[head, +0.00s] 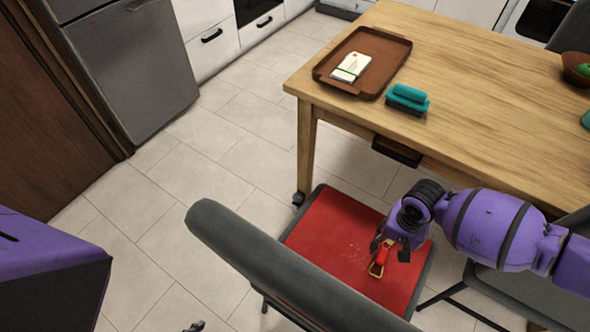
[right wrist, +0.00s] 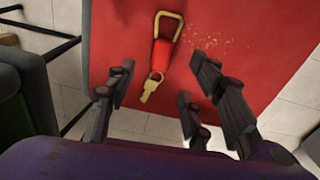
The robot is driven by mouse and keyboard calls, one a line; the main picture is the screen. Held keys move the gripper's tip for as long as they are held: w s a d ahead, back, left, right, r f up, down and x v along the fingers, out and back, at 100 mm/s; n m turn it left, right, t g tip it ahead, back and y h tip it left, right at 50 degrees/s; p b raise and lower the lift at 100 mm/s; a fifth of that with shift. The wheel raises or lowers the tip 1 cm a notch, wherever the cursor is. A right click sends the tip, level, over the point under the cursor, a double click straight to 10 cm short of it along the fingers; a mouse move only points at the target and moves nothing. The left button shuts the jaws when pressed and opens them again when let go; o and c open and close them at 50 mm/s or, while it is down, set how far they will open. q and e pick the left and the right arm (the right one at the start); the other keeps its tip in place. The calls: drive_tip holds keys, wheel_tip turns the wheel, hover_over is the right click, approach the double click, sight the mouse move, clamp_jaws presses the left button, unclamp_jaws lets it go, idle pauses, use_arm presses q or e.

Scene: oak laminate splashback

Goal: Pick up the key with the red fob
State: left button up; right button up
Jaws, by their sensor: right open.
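The key with the red fob (right wrist: 160,60) lies on the red seat of a chair (head: 335,240). Its brass loop points away from my right gripper in the right wrist view, and the brass key hangs off the near end of the fob. The fob also shows in the head view (head: 382,256). My right gripper (right wrist: 165,82) is open, its fingers spread to either side of the key and fob, with nothing between them held. In the head view the right gripper (head: 391,246) is low over the seat, partly covering the fob.
The chair's grey backrest (head: 290,265) rises in front of the seat. A wooden table (head: 470,80) stands behind, with a brown tray (head: 388,76) holding a white pad (head: 351,67), and a teal brush (head: 408,98). Pale crumbs lie on the seat. Tiled floor is clear at left.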

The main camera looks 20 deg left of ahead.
sight(383, 257)
drive_tip(key=f+b, duration=0.1)
drive_tip(key=f, duration=0.6)
drive_tip(key=shift+s, duration=0.2)
clamp_jaws()
drive_tip(key=shift+r, duration=0.1)
